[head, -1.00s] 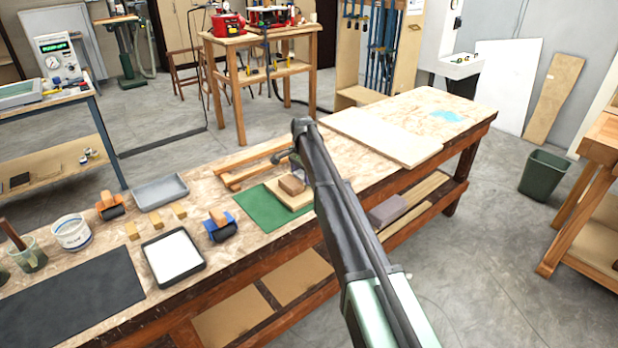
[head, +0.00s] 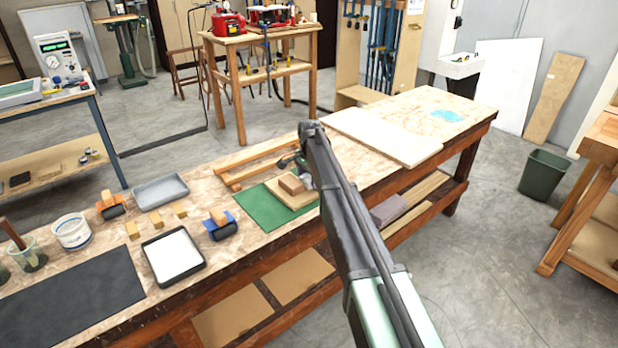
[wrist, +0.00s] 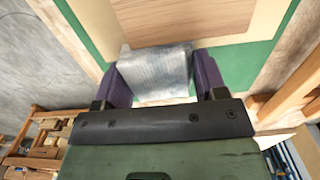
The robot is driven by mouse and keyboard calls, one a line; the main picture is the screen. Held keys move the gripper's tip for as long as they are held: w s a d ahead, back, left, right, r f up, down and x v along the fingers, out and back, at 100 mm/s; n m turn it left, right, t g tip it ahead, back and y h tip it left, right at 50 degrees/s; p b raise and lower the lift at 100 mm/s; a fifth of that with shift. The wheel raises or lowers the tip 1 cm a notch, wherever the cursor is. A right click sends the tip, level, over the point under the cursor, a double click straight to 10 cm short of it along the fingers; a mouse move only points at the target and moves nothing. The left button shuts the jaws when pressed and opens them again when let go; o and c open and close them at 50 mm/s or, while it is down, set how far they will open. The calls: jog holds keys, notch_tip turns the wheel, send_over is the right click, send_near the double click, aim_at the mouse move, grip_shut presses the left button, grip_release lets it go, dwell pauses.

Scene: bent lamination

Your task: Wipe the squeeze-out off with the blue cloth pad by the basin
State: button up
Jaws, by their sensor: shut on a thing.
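In the wrist view the pad's upper edge is close to a wooden block (wrist: 185,20) lying on a paler board (wrist: 265,25). I cannot tell whether the pad touches them. In the head view the brown block (head: 291,184) sits on the pale board (head: 283,200) on a green mat (head: 255,210). My arm hides most of the gripper there. No squeeze-out can be made out.
A grey basin (head: 160,190) stands on the bench to the left, with a white-filled tray (head: 173,257) and rollers in front of it. Wooden strips (head: 250,158) lie behind the mat. A large pale panel (head: 385,137) lies to the right.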

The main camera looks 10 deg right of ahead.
jog(key=shift+f+b, duration=0.35)
jog(key=shift+r, duration=0.1)
jog(key=shift+w+a, duration=0.4)
jog(key=shift+w, duration=0.35)
jog(key=shift+w+a, duration=0.4)
jog(key=shift+w, duration=0.3)
jog(key=shift+w+a, duration=0.4)
jog(key=shift+w, duration=0.3)
jog(key=shift+s+d, duration=0.4)
jog(key=shift+s, duration=0.3)
jog(key=shift+s+d, duration=0.45)
jog(key=shift+s, duration=0.3)
jog(key=shift+s+d, duration=0.4)
jog(key=shift+s, duration=0.3)
